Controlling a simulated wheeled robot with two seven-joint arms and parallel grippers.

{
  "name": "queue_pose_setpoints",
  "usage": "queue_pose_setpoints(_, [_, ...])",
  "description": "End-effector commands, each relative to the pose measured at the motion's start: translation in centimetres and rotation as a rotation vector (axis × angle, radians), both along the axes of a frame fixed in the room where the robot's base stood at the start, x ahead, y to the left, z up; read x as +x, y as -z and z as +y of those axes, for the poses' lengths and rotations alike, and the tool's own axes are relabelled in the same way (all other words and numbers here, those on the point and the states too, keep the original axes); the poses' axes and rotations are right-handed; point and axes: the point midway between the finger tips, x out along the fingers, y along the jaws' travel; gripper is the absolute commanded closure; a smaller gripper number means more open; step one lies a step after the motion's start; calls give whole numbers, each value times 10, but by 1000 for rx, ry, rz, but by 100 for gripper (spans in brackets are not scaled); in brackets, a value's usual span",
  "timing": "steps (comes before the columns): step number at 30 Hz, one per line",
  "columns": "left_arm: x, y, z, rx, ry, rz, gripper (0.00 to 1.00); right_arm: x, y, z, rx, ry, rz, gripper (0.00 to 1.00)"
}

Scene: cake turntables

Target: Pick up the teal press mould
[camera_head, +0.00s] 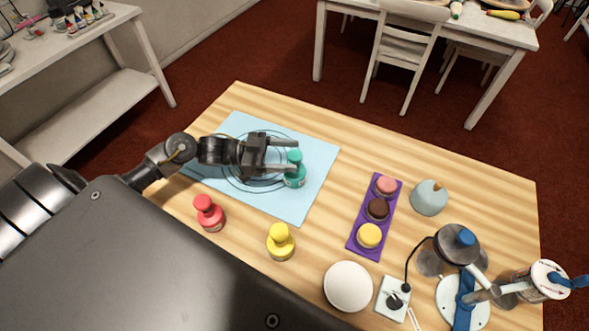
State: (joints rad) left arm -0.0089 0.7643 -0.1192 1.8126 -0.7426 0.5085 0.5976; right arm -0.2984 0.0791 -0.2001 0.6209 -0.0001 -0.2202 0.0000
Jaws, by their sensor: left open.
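The teal press mould (295,179) stands upright on the light blue mat (315,187), near the mat's right side. It has a rounded knob on top and a wider base. My left gripper (288,156) reaches in from the left and is open, with its fingers pointing right. The fingertips are at the mould's upper part, and the lower finger overlaps it in the picture. I cannot tell whether the fingers touch it. My right gripper is not in view.
A red mould (209,215) and a yellow mould (281,243) stand in front of the mat. A purple tray (361,223) holds three small round cakes. A pale blue dome (428,199), a white disc (348,287) and a blue-and-white device (465,297) stand to the right. The table's back is clear.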

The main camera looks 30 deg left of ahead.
Motion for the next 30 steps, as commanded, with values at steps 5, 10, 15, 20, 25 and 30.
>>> queue_pose_setpoints(5, [8, -1, -17, 0, -1, 1, 38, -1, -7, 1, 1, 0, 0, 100])
queue_pose_setpoints(10, [9, 0, -20, 2, -1, 1, 38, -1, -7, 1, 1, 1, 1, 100])
queue_pose_setpoints(15, [9, 0, -20, 1, -1, 0, 47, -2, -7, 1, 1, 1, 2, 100])
queue_pose_setpoints(20, [9, 0, -19, 1, -1, 0, 68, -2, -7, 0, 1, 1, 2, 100])
queue_pose_setpoints(25, [9, 0, -19, 1, -1, 0, 90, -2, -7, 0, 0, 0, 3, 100])
queue_pose_setpoints(30, [9, 0, -19, 0, -1, -1, 100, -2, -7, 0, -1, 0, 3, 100])
